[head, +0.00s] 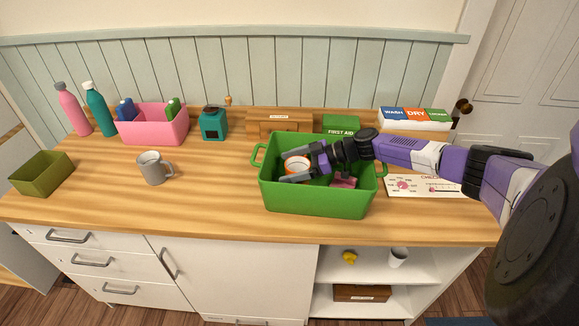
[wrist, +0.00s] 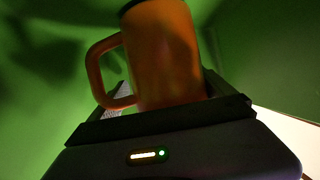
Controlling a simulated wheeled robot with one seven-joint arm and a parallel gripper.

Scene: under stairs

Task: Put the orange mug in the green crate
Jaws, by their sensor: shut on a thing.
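The green crate (head: 315,200) stands on the wooden counter, right of the middle. My gripper (head: 290,171) reaches into it from the right, below the rim. It is shut on the orange mug (head: 297,162), which shows white inside in the head view. In the wrist view the orange mug (wrist: 162,55) stands between my fingers with its handle to the left and green crate walls around it. Whether the mug's base touches the crate floor is hidden. A pink item (head: 343,182) also lies in the crate.
A grey mug (head: 152,168) stands left of the crate, and an olive box (head: 41,174) at the far left. A pink bin (head: 153,127), a teal box (head: 213,123) and a green first aid box (head: 341,124) line the back. The counter between grey mug and crate is clear.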

